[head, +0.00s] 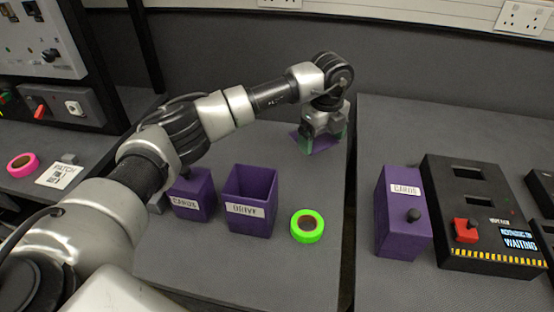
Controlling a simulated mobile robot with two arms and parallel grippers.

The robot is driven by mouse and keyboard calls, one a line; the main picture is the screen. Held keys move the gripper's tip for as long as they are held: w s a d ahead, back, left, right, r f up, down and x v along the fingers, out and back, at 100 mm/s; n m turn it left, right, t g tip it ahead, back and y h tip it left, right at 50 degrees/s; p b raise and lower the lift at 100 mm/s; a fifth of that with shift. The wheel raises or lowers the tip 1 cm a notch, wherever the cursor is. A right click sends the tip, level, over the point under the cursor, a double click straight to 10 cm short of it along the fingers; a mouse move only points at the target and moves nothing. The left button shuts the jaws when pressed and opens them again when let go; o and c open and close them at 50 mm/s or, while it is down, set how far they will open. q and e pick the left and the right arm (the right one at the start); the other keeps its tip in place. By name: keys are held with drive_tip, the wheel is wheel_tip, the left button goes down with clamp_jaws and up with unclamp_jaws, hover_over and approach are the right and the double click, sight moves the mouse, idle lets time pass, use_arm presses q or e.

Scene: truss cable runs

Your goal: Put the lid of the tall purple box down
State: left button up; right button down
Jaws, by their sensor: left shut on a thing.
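The tall purple box (262,222), labelled "DRIVE", stands open at the top on the grey table, left of centre. The gripper partly hides the lid, and I cannot tell whether the lid touches the table. My right gripper is not in view.
A smaller purple box (192,207) stands left of the tall box, partly behind my arm. A green tape roll (307,226) lies right of it. Past a gap, another purple box (392,222) with a black knob stands beside a black panel (480,262).

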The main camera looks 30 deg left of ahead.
sight(277, 164)
use_arm(q)
drive_tip(key=a+f, duration=0.1)
drive_tip(key=a, duration=0.1)
drive_tip(key=s+a+f, duration=0.1)
drive_tip(key=a, duration=0.1)
drive_tip(key=s+a+f, duration=0.1)
drive_tip(key=a, duration=0.1)
drive_tip(key=shift+s+a+f+p, duration=0.1)
drive_tip(key=shift+s+f+p, duration=0.05)
drive_tip(key=shift+s+p, duration=0.15)
drive_tip(key=a+f, duration=0.2)
drive_tip(key=a, duration=0.1)
drive_tip(key=shift+s+a+f, duration=0.2)
drive_tip(key=shift+s, duration=0.2)
drive_tip(key=shift+a+f, duration=0.15)
drive_tip(key=shift+f, duration=0.2)
wheel_tip(277, 164, down, 4)
drive_tip(key=shift+r+p, duration=0.2)
drive_tip(key=shift+p, duration=0.2)
drive_tip(key=shift+f, duration=0.1)
drive_tip(key=o, duration=0.6)
drive_tip(key=shift+c, duration=0.2)
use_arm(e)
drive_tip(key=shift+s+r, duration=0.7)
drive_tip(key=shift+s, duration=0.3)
